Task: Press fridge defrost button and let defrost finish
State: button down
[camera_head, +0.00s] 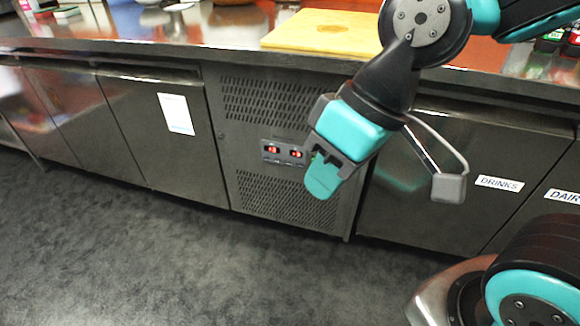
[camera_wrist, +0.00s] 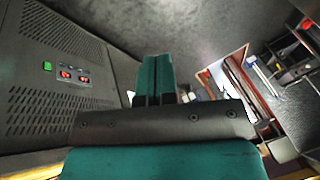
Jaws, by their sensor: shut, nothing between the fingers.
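The fridge is a steel under-counter unit (camera_head: 170,140) with a vented middle section. Its control panel (camera_head: 283,152) carries two red lit displays and shows in the wrist view (camera_wrist: 73,76) at the left, with a green lit switch (camera_wrist: 47,66) beside it. Small marks sit by the displays; I cannot tell which is the defrost button, nor read the digits. My gripper (camera_head: 322,182) is shut and empty, its teal fingers pressed together in the wrist view (camera_wrist: 155,80). In the head view it covers the area just right of the panel. In the wrist view the fingers look apart from the panel.
The countertop holds a wooden cutting board (camera_head: 325,32) above the vents. Doors labelled DRINKS (camera_head: 500,183) and DAIRY stand to the right. A white sheet (camera_head: 176,113) is on a left door. The dark floor (camera_head: 150,260) in front is clear.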

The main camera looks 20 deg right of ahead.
aim_at(289, 163)
jog(key=w+a+f+m+t+y+b, duration=0.2)
jog(key=w+a+f+m+t+b, duration=0.15)
jog(key=w+f+b, duration=0.6)
jog(key=w+a+f+m+t+y+b, duration=0.1)
jog(key=w+a+f+m+t+b, duration=0.15)
jog(key=w+f+t+b, duration=0.6)
jog(key=w+d+f+m+t+h+b, duration=0.2)
jog(key=w+d+f+m+t+b, duration=0.1)
jog(key=w+f, duration=0.4)
jog(key=w+d+f+m+t+h+b, duration=0.3)
jog(key=w+f+m+b, duration=0.4)
jog(key=f, duration=0.5)
jog(key=shift+d+m+t+b, duration=0.3)
jog(key=shift+d+t+b, duration=0.25)
jog(key=shift+d+t, duration=0.45)
jog(key=shift+d, duration=0.2)
jog(key=shift+w+d+b, duration=0.85)
jog(key=shift+w+b, duration=0.05)
jog(key=shift+w, duration=0.3)
jog(key=shift+w+d+b, duration=0.85)
jog(key=shift+w+b, duration=0.1)
jog(key=shift+w, duration=0.2)
jog(key=shift+w+d+b, duration=0.85)
jog(key=shift+w+b, duration=0.05)
jog(key=shift+w, duration=0.3)
